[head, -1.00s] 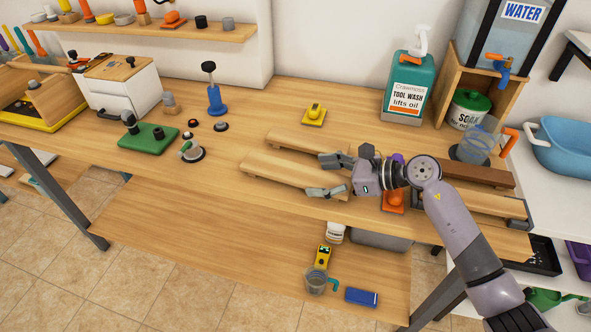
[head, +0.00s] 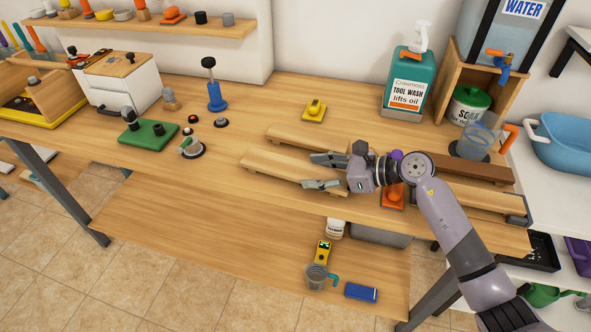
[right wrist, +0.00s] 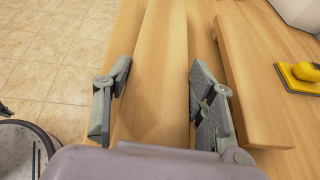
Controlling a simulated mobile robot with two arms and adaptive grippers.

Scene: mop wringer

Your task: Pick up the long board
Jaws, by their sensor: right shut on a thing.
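A long pale wooden board (head: 282,165) lies near the front edge of the workbench. My right gripper (head: 322,171) is shut across its width, towards the right of its visible length. In the right wrist view the board (right wrist: 160,70) runs between the two fingers (right wrist: 160,72), one along each side. It looks still low at the bench top; I cannot tell whether it is clear of it. The gripper and arm hide part of it. A second pale board (head: 300,141) lies just behind. My left gripper is not in view.
A yellow-handled block (head: 315,110) is behind the boards. A dark brown board (head: 470,168) and an orange tool (head: 392,196) lie to the right, near my arm. A suction-cup-like piece (head: 192,148) and a green block (head: 148,135) stand left. Bench between has free room.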

